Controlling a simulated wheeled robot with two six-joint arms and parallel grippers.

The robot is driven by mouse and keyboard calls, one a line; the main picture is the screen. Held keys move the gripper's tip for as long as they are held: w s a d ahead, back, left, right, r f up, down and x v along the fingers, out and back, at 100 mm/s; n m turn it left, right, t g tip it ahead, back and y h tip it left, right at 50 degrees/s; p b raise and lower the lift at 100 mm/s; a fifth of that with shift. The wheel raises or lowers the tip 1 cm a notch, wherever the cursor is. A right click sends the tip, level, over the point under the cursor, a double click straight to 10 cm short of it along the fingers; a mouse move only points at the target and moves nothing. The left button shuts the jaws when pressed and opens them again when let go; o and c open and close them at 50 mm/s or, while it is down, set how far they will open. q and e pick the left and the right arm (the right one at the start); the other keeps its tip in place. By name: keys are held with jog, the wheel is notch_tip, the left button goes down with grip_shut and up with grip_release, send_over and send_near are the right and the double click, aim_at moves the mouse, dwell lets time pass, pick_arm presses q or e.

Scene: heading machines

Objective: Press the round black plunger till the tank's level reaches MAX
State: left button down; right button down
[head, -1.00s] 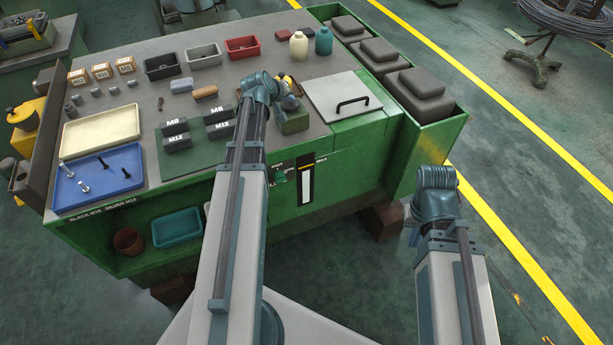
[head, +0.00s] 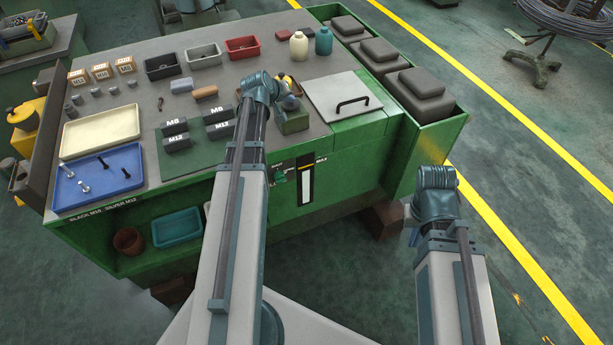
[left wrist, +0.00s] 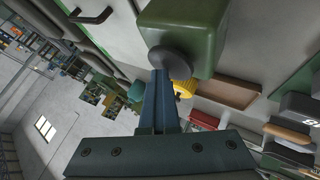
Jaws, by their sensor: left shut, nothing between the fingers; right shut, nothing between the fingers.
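The round black plunger (left wrist: 170,62) shows in the left wrist view as a dark disc against a green block (left wrist: 188,22). In the head view the green block (head: 294,123) stands on the bench top beside the grey lidded panel, and my arm partly covers it. My left gripper (left wrist: 159,76) is shut and empty, with its fingertips at the disc's edge; I cannot tell whether they touch. The tank's level gauge (head: 306,184) is a narrow black and white upright strip on the green front, with a label at its top; the exact level is too small to read. My right gripper's fingers are hidden below its wrist.
A yellow knob (left wrist: 184,88) sits close beside the plunger. A lidded panel with a black handle (head: 345,97) lies to the right. Labelled dark blocks (head: 177,143) and trays (head: 100,133) lie to the left.

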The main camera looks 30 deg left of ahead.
aim_at(289, 104)
pick_arm(q)
jog(key=shift+s+d+f, duration=0.1)
jog(key=shift+s+f, duration=0.05)
jog(key=shift+f, duration=0.2)
jog(key=shift+s+d+f+b, duration=0.1)
jog(key=shift+s+f+b, duration=0.1)
jog(key=shift+f+b, duration=0.45)
jog(key=shift+r, duration=0.25)
jog(key=r+p, duration=0.1)
jog(key=w+r+p, duration=0.1)
jog(key=shift+a+r+p, duration=0.1)
jog(key=shift+a+p, duration=0.1)
jog(key=shift+p, duration=0.15)
notch_tip(289, 104, up, 3)
jog(key=p, duration=0.3)
jog(key=shift+w+a+r, duration=0.1)
jog(key=shift+r, duration=0.05)
dwell(0.6)
